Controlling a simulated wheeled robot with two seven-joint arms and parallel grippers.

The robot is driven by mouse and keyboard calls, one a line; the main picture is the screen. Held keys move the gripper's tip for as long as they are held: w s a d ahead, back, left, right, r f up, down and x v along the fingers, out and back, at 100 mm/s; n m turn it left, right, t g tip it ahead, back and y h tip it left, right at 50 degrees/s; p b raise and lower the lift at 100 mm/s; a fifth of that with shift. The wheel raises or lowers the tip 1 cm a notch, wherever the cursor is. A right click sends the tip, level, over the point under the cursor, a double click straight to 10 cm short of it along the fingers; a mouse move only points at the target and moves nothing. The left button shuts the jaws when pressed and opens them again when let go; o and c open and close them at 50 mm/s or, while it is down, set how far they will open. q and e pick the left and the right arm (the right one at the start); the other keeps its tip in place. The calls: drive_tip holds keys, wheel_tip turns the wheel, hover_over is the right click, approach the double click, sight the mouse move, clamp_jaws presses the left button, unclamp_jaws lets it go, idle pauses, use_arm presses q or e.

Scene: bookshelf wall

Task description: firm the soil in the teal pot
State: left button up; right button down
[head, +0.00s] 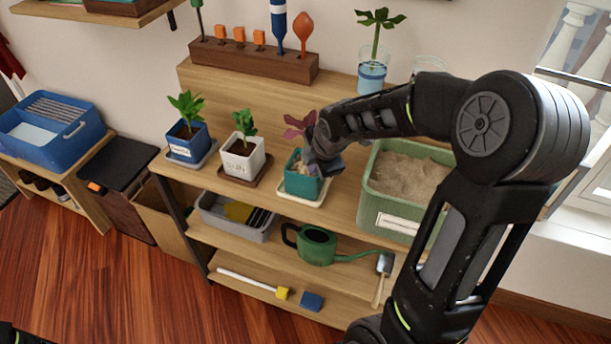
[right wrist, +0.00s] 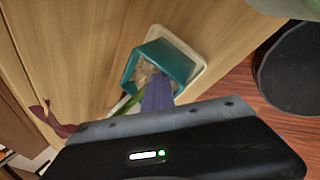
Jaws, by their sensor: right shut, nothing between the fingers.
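The teal pot (head: 298,186) stands on a cream saucer (head: 316,203) on the wooden shelf top, and its open top shows in the right wrist view (right wrist: 172,58). Brown soil (right wrist: 143,72) shows inside it. A plant with reddish-purple leaves (head: 299,124) rises from the pot; its green stem is partly visible in the wrist view. My right gripper (head: 322,167) is shut and empty, with its fingers (right wrist: 157,93) over the pot's opening beside the stem. The fingertips overlap the soil; whether they touch it I cannot tell. My left gripper is out of view.
A white pot (head: 242,163) and a blue pot (head: 188,142) with plants stand to the left. A green tub of soil (head: 385,213) stands close on the right. A glass with a cutting (head: 372,77) is behind. A green watering can (head: 316,246) sits below.

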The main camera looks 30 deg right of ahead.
drive_tip(key=shift+s, duration=0.1)
idle(0.6)
drive_tip(key=shift+r+p, duration=0.7)
drive_tip(key=shift+w+a+b, duration=0.2)
drive_tip(key=shift+a+b, duration=0.25)
drive_tip(key=shift+a, duration=0.2)
drive_tip(key=shift+f+b, duration=0.6)
drive_tip(key=shift+f, duration=0.15)
drive_tip(key=shift+r, duration=0.1)
idle(0.4)
